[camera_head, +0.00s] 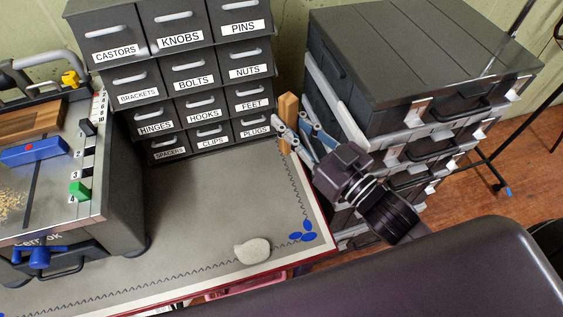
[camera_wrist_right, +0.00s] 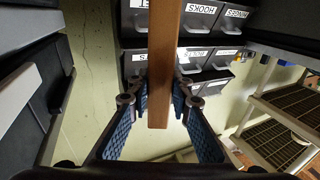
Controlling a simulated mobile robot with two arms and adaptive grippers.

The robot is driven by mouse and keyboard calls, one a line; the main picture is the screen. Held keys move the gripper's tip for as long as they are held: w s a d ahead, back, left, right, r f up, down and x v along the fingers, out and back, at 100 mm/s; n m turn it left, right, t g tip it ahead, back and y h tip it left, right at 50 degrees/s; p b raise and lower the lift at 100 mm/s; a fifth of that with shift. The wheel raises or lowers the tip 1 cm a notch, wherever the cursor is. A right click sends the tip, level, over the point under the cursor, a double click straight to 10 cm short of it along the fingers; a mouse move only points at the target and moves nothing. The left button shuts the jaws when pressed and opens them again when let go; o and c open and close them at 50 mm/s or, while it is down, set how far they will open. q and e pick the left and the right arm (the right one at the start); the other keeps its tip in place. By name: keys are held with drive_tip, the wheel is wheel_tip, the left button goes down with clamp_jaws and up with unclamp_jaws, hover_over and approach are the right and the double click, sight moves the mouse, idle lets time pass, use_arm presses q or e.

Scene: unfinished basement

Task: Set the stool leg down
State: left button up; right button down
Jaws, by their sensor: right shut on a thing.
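The stool leg (camera_head: 289,108) is a light brown wooden bar with a square-looking section. In the head view it stands upright at the right of the drawer cabinet, near the right edge of the mat-covered bench (camera_head: 205,205). My right gripper (camera_head: 284,132) comes from the right and is shut on it; the fingers hide part of it. In the right wrist view the leg (camera_wrist_right: 165,50) runs between the two blue-padded fingers (camera_wrist_right: 160,100). I cannot tell whether its lower end touches the bench. My left gripper is not in view.
A labelled drawer cabinet (camera_head: 190,85) stands behind the bench top. A planer-like machine (camera_head: 75,190) is at the left, and a grey stone (camera_head: 252,250) lies near the front edge. Stacked dark cases (camera_head: 425,65) stand at the right. The bench's middle is clear.

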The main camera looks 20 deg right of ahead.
sight(289, 152)
wheel_tip(289, 152, down, 10)
drive_tip(key=shift+f+b, duration=0.1)
drive_tip(key=shift+b, duration=0.4)
drive_tip(key=shift+f, duration=2.25)
drive_tip(key=shift+b, duration=0.3)
